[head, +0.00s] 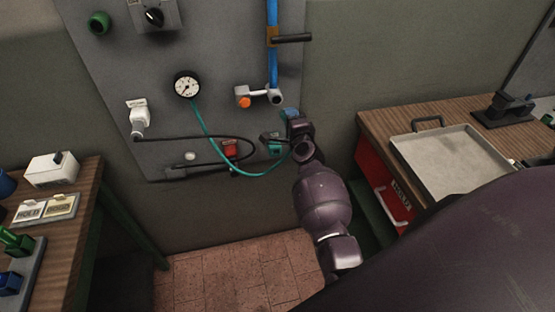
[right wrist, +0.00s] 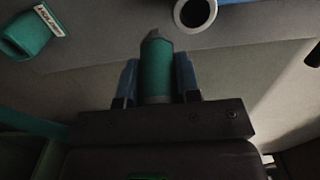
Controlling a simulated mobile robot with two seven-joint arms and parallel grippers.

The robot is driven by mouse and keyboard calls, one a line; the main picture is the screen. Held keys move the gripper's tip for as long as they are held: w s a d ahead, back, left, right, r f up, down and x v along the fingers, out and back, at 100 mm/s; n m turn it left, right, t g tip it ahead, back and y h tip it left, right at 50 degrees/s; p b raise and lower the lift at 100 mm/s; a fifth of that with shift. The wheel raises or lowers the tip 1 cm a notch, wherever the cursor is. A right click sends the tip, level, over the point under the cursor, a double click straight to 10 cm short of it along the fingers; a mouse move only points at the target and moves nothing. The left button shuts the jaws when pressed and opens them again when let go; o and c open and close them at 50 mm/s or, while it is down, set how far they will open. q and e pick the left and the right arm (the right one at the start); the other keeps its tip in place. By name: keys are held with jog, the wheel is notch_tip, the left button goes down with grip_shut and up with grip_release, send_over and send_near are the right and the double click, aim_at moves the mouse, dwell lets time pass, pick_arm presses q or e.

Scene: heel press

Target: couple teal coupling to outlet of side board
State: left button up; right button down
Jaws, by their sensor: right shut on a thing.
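My right gripper (head: 290,115) is in front of the side board (head: 225,55), near its lower right edge. In the right wrist view, its two blue fingers (right wrist: 157,82) are shut on the teal coupling (right wrist: 155,68), a green cylinder with a grey tip. The outlet (head: 276,97) is a white pipe end with a dark round opening, just above the gripper. In the right wrist view the outlet (right wrist: 194,12) lies above and right of the coupling's tip, apart from it. In the head view the coupling is hidden by the gripper. My left gripper is not in view.
A teal hose (head: 206,135) runs from the gauge (head: 187,86) down towards my right wrist. A teal labelled holder (head: 275,144) and a red one (head: 230,148) sit low on the board. A black cable crosses there. A workbench with a metal tray (head: 450,158) stands at right.

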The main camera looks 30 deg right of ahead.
jog(key=shift+w+r, duration=0.1)
jog(key=shift+w, duration=0.55)
